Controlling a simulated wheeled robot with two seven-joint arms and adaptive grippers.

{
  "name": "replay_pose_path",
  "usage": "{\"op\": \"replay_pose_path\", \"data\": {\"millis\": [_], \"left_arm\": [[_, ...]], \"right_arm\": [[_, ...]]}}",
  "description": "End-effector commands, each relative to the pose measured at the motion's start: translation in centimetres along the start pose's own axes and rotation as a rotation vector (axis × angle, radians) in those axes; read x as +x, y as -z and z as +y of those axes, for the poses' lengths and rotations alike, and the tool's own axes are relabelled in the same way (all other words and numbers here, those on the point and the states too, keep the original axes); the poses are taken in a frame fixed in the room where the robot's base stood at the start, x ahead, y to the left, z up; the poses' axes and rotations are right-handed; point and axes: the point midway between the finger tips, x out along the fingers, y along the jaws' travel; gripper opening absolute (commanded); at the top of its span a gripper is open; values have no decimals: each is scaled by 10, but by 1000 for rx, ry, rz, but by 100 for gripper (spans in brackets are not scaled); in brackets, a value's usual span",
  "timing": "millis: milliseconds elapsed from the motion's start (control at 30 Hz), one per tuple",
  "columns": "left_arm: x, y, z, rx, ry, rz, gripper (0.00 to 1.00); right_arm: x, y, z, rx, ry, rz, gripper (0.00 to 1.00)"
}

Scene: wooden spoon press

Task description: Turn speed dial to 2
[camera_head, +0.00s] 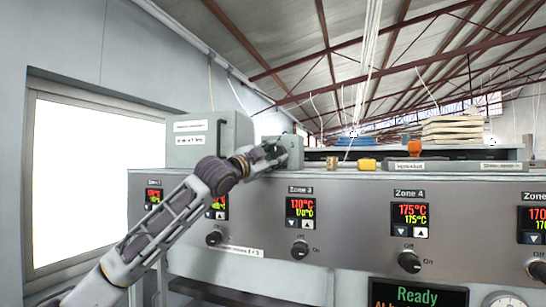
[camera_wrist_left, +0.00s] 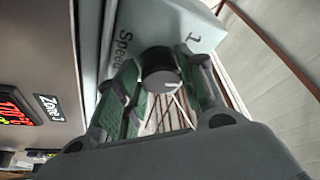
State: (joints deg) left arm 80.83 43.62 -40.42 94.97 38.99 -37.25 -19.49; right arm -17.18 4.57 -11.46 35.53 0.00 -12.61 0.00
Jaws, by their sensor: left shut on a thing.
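The speed dial (camera_wrist_left: 160,72) is a dark round knob with a pale mark, on the face of a light grey box (camera_wrist_left: 115,35). The box face carries the word "Speed" and a numeral that looks like a 1. My left gripper (camera_wrist_left: 160,100) has its two green-padded fingers on either side of the dial and is shut on it. In the head view my left gripper (camera_head: 272,152) is at the small grey box (camera_head: 294,143) on top of the press panel, and it hides the dial there. My right gripper is not in view.
The press panel (camera_head: 340,215) carries zone displays and black knobs below my left arm. A larger grey box (camera_head: 195,155) stands left of the gripper. A yellow item (camera_head: 367,164) and an orange-red knob (camera_head: 414,149) sit to the right.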

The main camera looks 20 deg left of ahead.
Motion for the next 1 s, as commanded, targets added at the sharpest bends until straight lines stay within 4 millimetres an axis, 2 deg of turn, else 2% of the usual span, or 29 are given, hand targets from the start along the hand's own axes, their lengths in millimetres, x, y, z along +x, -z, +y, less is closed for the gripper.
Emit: {"op": "replay_pose_path", "data": {"millis": [400, 967, 1000], "left_arm": [[0, 0, -2, 137, -57, -1, 15], [0, 0, -1, 158, -67, -1, 15], [0, 0, -1, 158, -67, -1, 44]], "right_arm": [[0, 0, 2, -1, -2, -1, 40], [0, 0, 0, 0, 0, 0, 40], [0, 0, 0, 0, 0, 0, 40]]}}
